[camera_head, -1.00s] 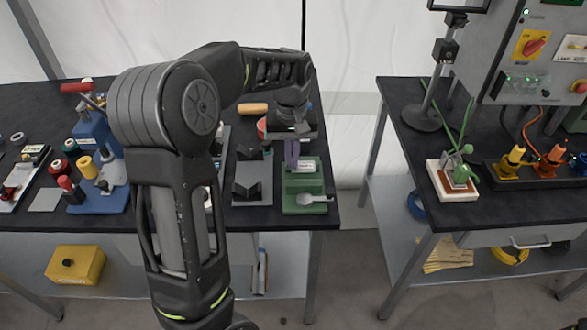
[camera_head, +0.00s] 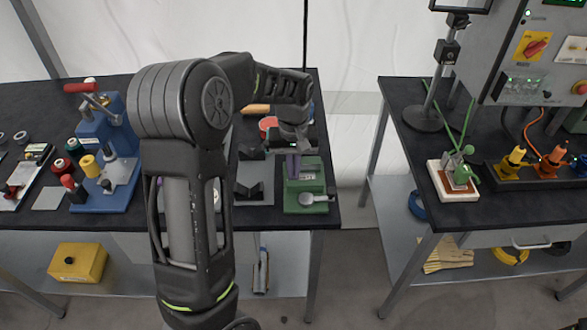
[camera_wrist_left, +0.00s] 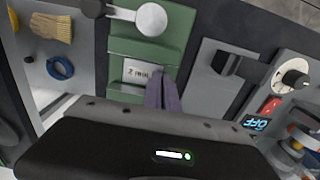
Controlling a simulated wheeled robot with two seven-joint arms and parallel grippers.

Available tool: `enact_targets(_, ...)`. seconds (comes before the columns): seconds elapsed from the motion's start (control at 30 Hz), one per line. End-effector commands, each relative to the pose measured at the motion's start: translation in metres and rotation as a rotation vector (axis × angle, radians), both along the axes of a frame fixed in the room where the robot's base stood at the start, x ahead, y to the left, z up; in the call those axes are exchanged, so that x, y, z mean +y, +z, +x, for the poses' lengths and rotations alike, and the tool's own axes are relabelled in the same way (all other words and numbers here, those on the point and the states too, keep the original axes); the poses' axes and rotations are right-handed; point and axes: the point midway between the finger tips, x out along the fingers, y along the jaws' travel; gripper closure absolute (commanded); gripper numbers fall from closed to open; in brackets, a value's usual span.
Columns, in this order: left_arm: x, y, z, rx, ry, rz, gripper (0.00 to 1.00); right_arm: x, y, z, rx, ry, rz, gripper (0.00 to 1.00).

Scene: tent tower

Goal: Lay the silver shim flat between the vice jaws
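The green vice (camera_head: 305,203) stands at the right front of the left bench. It also shows in the left wrist view (camera_wrist_left: 150,48), with a silver round-ended lever across its far part. A small silver plate with dark lettering (camera_wrist_left: 140,71) lies flat against the vice's green body; I cannot tell whether it is the shim or a label. My left gripper (camera_head: 293,166) points down over the vice. In the left wrist view its purple fingers (camera_wrist_left: 162,92) are together, right beside the plate. No shim shows clearly between them. My right gripper is out of view.
A grey block with a dark notched piece (camera_head: 250,192) sits just left of the vice. A blue press (camera_head: 103,165) and several spools stand farther left. A gap separates this bench from the right bench (camera_head: 400,122), which holds a control panel and a small green clamp.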

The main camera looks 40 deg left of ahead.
Motion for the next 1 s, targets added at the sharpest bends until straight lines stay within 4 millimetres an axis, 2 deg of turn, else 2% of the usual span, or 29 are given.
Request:
enact_targets(0.07,0.000,-0.004,0.000,0.000,0.000,0.000,1.00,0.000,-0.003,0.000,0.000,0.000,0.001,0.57)
enact_targets(0.37,0.000,-0.002,0.000,0.000,0.000,0.000,0.76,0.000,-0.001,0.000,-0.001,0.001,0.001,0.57)
enact_targets(0.6,0.000,-0.002,0.000,0.000,0.000,0.000,0.76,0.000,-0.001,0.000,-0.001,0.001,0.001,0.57)
enact_targets(0.77,0.000,0.006,0.001,-0.002,0.000,0.000,0.76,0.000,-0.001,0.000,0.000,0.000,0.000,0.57)
enact_targets(0.87,0.000,0.018,0.001,-0.003,-0.001,0.000,0.76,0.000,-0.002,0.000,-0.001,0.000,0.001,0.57)
enact_targets(1.0,0.000,0.044,0.001,-0.005,-0.001,0.000,0.76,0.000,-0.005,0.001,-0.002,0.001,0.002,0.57)
